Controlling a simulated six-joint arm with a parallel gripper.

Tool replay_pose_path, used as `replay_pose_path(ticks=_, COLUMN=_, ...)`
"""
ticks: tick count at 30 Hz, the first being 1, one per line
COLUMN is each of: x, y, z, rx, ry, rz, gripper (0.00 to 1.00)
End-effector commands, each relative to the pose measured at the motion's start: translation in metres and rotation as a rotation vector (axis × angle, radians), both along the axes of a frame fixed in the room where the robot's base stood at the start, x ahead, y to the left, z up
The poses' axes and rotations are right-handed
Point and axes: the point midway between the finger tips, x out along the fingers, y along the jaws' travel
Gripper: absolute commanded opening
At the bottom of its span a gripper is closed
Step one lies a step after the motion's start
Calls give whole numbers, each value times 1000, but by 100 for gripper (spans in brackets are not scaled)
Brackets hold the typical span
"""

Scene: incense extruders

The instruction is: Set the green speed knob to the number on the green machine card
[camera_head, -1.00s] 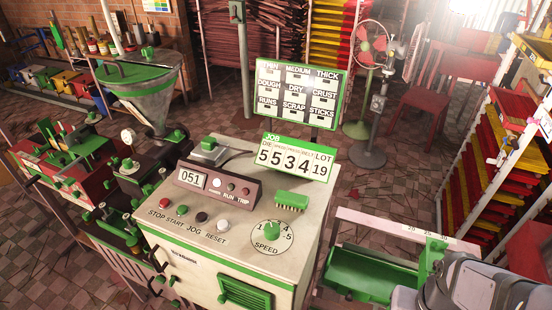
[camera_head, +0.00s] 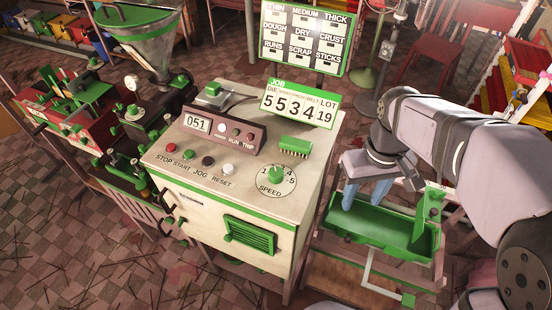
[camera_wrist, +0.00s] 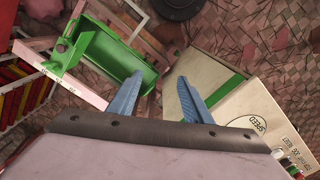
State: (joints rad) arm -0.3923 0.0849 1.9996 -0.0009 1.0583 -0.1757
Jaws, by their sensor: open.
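The green speed knob (camera_head: 276,174) sits on a round dial (camera_head: 262,188) marked 1 to 5 on the cream machine's sloping top; its pointer direction is too small to tell. The green-edged job card (camera_head: 300,104) stands at the back of the machine and reads 5 5 3 4, with 19 under LOT; the small headings are hard to read. My gripper (camera_head: 366,192) is open and empty, right of the machine, above the green trough, apart from the knob. In the wrist view, its blue fingers (camera_wrist: 159,88) are spread, and part of the dial (camera_wrist: 244,124) shows at right; the knob is hidden.
A green brush (camera_head: 294,147) lies behind the knob. Buttons and a counter box (camera_head: 212,128) reading 051 are to the left. The green trough (camera_head: 375,226) stands right of the machine. A labelled board (camera_head: 305,38) rises behind the card.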

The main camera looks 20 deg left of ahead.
Motion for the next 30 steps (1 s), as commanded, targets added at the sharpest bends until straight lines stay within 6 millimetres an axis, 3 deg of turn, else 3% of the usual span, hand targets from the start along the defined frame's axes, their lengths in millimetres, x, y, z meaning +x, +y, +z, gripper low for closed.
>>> replay_pose_path(ticks=1, x=6, y=28, z=17, rx=2, ry=-2, rz=87, gripper=45)
replay_pose_path(ticks=6, x=6, y=106, z=61, rx=2, ry=-1, rz=344, gripper=45)
replay_pose_path(ticks=12, x=-11, y=169, z=96, rx=1, ry=0, rz=557, gripper=45)
replay_pose_path(ticks=18, x=-24, y=194, z=111, rx=1, ry=0, rz=647, gripper=45)
replay_pose_path(ticks=25, x=-25, y=196, z=110, rx=1, ry=1, rz=656, gripper=45)
replay_pose_path(ticks=30, x=-25, y=196, z=97, rx=0, ry=2, rz=654, gripper=45)
